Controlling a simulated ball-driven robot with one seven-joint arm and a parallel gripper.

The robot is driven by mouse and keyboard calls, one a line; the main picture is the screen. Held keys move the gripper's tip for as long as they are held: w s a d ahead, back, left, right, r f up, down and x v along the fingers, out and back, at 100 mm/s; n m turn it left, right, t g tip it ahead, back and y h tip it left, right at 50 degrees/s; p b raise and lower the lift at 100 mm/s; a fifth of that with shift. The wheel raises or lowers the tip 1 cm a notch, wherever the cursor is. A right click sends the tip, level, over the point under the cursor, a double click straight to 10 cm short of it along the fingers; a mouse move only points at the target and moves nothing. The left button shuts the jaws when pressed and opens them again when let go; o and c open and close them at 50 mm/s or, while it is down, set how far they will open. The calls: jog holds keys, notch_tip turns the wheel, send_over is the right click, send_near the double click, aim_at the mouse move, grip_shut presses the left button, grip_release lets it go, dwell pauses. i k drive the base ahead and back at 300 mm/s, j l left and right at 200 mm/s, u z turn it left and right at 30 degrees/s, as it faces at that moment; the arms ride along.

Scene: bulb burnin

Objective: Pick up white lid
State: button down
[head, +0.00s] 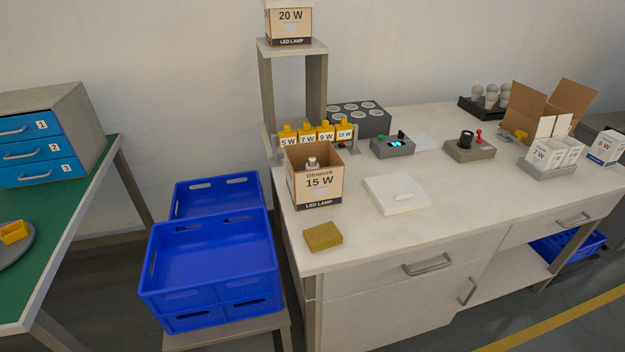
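My gripper is not in view.
A tan block (322,236) lies in front of the 15 W box. Behind the lid are a grey device with a lit display (393,147) and a dark tray with round sockets (372,123). Blue crates (205,262) stand left.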

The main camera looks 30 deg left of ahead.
aim_at(396, 193)
jog(key=u, duration=0.65)
jog(key=i+l+u, duration=0.2)
jog(key=u, duration=0.2)
jog(key=i+l+u, duration=0.2)
jog(key=l+u, duration=0.15)
jog(key=i+l+u, duration=0.15)
jog(key=l+u, duration=0.25)
